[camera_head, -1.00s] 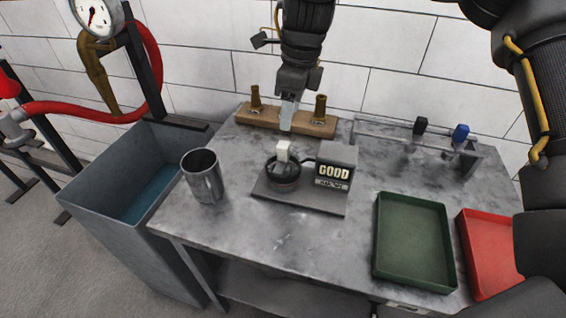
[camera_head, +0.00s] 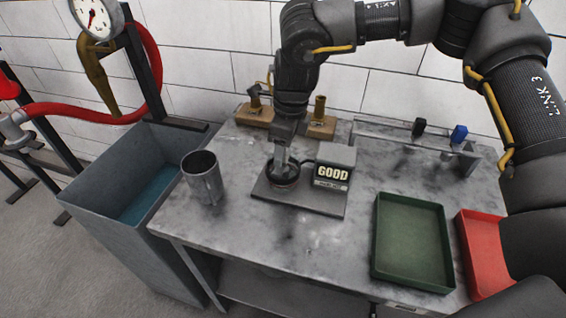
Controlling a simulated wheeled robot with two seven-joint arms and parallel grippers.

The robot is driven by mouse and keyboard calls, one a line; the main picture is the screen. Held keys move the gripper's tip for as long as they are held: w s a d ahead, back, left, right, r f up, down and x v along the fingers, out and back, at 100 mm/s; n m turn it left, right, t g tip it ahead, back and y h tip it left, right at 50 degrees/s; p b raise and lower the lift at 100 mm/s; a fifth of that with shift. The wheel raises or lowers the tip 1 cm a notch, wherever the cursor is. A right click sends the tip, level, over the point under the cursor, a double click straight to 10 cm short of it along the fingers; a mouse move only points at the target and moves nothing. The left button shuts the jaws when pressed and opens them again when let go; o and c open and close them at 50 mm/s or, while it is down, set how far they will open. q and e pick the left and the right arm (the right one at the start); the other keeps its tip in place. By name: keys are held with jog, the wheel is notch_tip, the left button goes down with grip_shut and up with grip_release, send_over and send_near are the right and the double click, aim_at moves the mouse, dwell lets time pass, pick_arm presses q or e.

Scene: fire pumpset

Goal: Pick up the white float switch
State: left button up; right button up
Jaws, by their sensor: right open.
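The white float switch was standing in the dark round socket of the test fixture (camera_head: 325,198), which has a box reading GOOD. Now my right gripper (camera_head: 280,163) is right at that spot, pointing down over the socket (camera_head: 285,180). Its pale fingers and body cover the switch, so I cannot clearly tell switch from finger. The right gripper is open, its fingers at the switch's place; contact cannot be made out. My left gripper is not in view.
A metal mug (camera_head: 204,178) stands left of the fixture. A green tray (camera_head: 411,243) and a red tray (camera_head: 482,250) lie at right. Behind are a wooden block with brass fittings (camera_head: 319,124) and a rack (camera_head: 385,131). A water tank (camera_head: 97,211) stands left of the table.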

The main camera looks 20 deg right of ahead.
jog(key=shift+c, duration=1.9)
grip_shut()
jog(key=shift+r, duration=0.3)
notch_tip(320, 180, up, 9)
jog(key=shift+f, duration=0.2)
jog(key=shift+r, duration=0.4)
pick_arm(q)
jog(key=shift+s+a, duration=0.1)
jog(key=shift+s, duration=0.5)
pick_arm(e)
jog(key=shift+r, duration=0.15)
